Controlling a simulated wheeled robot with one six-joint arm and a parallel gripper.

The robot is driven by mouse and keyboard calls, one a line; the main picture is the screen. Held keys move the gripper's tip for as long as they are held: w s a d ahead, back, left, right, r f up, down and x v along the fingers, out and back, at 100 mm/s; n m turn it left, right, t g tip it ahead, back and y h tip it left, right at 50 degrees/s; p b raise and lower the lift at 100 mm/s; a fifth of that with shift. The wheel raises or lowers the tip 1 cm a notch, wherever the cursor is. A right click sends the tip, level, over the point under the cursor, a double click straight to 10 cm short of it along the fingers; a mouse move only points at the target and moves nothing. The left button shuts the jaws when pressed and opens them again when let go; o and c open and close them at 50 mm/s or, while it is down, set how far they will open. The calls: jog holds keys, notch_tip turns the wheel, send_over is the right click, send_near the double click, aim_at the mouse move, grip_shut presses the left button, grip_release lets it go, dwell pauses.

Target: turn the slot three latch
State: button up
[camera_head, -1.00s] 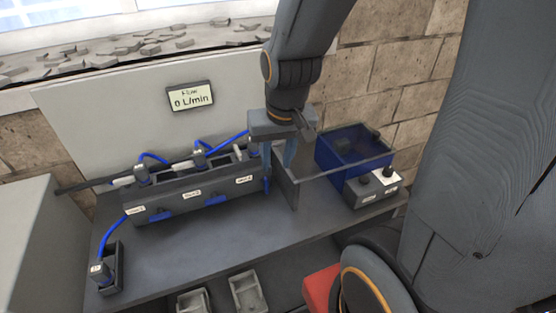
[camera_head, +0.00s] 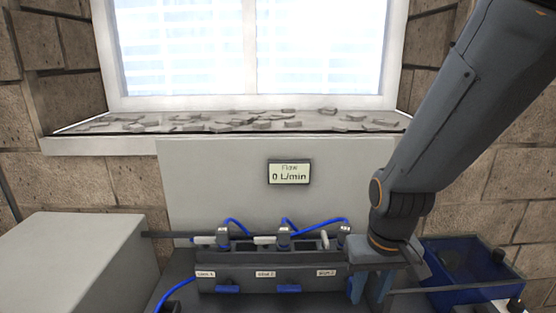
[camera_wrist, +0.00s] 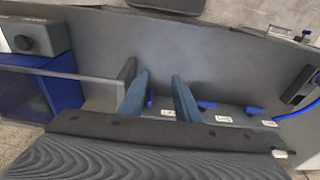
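The slot rack (camera_head: 300,272) stands on the bench, with three labelled slots and a blue latch under each of the first two labels. The slot 3 label (camera_head: 326,273) is at the rack's right end. My gripper (camera_head: 368,291) points down beside that end; its fingers partly hide the area under the label. In the wrist view, my gripper (camera_wrist: 160,77) is open, its two blue-grey fingers apart. A small upright blue piece, apparently the slot three latch (camera_wrist: 150,99), shows between them, nearer the left finger. I cannot tell whether they touch it.
A flow display (camera_head: 289,173) reads 0 L/min on the back panel. Blue hoses (camera_head: 237,227) arch above the rack. A blue bin (camera_head: 470,268) stands to the right, and a pale box (camera_head: 75,262) to the left. A divider (camera_wrist: 124,76) stands close to my left finger in the wrist view.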

jog(key=shift+w+f, duration=0.3)
jog(key=shift+f, duration=0.2)
jog(key=shift+c, duration=1)
notch_tip(320, 180, up, 9)
jog(key=g, duration=0.2)
send_over(325, 236)
jog(key=shift+s+f+p, duration=0.1)
jog(key=shift+f+p, duration=0.1)
jog(key=shift+p, duration=0.15)
jog(key=shift+f, duration=0.1)
notch_tip(325, 236, down, 8)
jog(key=shift+r+p, duration=0.25)
jog(key=shift+p, duration=0.8)
jog(key=shift+c, duration=0.4)
grip_shut()
